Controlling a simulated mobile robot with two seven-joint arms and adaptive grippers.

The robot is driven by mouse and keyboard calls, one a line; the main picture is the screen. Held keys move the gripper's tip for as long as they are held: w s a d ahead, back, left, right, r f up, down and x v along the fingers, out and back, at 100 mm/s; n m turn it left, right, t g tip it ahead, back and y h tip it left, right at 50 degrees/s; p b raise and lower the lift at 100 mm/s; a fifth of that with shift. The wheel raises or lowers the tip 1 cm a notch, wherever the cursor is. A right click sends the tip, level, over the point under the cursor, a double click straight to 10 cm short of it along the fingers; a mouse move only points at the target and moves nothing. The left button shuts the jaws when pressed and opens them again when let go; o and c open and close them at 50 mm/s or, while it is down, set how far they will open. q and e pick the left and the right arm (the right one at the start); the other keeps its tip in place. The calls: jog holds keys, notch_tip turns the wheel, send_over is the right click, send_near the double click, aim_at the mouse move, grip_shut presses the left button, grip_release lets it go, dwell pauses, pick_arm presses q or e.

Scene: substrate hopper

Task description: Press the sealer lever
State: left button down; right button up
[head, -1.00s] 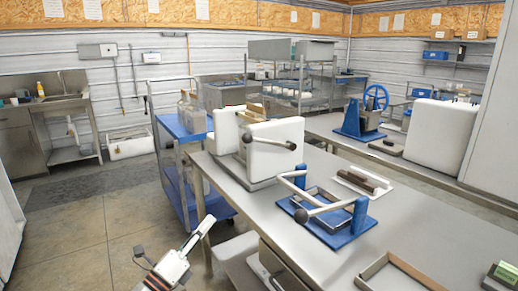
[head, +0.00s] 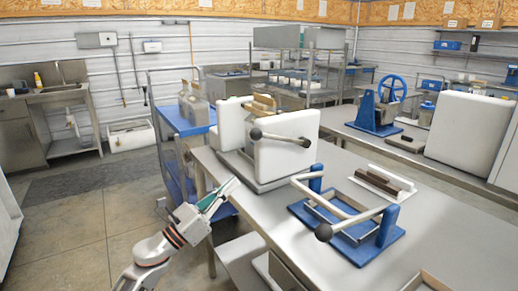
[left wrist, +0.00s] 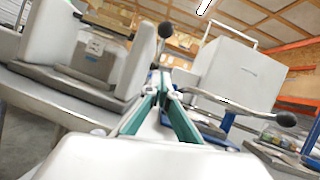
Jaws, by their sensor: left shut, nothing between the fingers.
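A blue-based device (head: 380,252) with a metal frame stands on the steel table. I cannot tell for sure which one is the sealer lever. My right gripper is out of view.
The steel table (head: 300,235) has a clear strip along its left edge. A tray with a brown block (head: 385,182) lies behind the blue device. A blue cart (head: 185,122) stands left of the white machine. Floor is open at the left.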

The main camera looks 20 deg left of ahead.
pick_arm(q)
jog(key=a+r+p+x, duration=0.1)
jog(key=r+p+x, duration=0.1)
jog(key=x, duration=1.1)
jog(key=shift+s+r+p, duration=0.2)
jog(key=shift+s+p, duration=0.2)
jog(key=shift+p, duration=0.1)
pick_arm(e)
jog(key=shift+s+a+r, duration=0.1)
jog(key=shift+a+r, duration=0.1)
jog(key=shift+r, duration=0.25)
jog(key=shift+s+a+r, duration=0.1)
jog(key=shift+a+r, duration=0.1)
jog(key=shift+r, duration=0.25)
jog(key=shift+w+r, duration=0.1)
